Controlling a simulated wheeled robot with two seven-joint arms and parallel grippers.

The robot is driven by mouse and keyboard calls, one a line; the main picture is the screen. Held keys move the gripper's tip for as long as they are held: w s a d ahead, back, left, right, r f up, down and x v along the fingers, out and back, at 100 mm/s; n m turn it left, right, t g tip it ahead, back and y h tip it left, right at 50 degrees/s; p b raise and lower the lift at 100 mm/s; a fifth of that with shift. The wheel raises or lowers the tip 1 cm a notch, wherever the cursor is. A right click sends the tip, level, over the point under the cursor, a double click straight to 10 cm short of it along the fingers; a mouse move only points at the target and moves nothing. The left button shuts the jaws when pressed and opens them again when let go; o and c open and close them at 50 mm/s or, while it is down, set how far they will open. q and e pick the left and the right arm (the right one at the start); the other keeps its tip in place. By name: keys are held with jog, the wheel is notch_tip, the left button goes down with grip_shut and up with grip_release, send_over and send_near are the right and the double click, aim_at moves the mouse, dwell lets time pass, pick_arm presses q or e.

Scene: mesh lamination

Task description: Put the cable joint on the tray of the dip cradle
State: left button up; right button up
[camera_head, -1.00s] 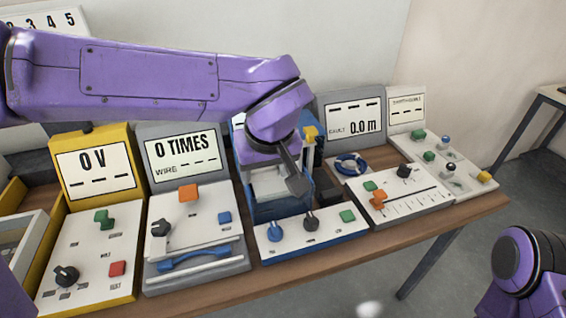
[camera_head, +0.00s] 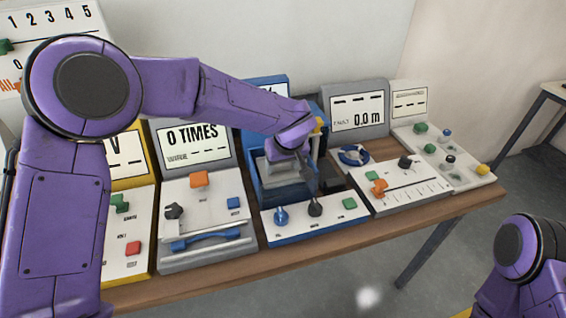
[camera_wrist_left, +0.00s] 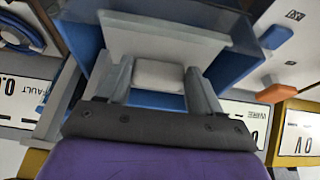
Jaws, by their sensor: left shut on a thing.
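The dip cradle appears to be the blue unit (camera_head: 328,228) in the middle of the bench, with an open blue-walled bay behind its knob panel. My left gripper (camera_head: 308,174) points down into this bay. In the left wrist view its two grey fingers (camera_wrist_left: 159,82) are shut on a pale rounded block (camera_wrist_left: 158,73), apparently the cable joint. A broad pale plate (camera_wrist_left: 165,40), possibly the tray, lies just beyond the block. I cannot tell whether the block touches it. In the head view the block is hidden by the gripper. My right gripper is out of view.
The grey "0 TIMES" unit (camera_head: 190,141) stands to the left, a grey fault meter (camera_head: 357,106) to the right. A coiled blue cable (camera_head: 353,156) lies by the slider panel (camera_head: 405,187). Blue walls stand close around the left gripper.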

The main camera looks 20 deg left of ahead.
pick_arm(q)
jog(key=o, duration=1.1)
jog(key=v, duration=1.2)
jog(key=shift+r, duration=0.15)
jog(key=shift+a, duration=0.1)
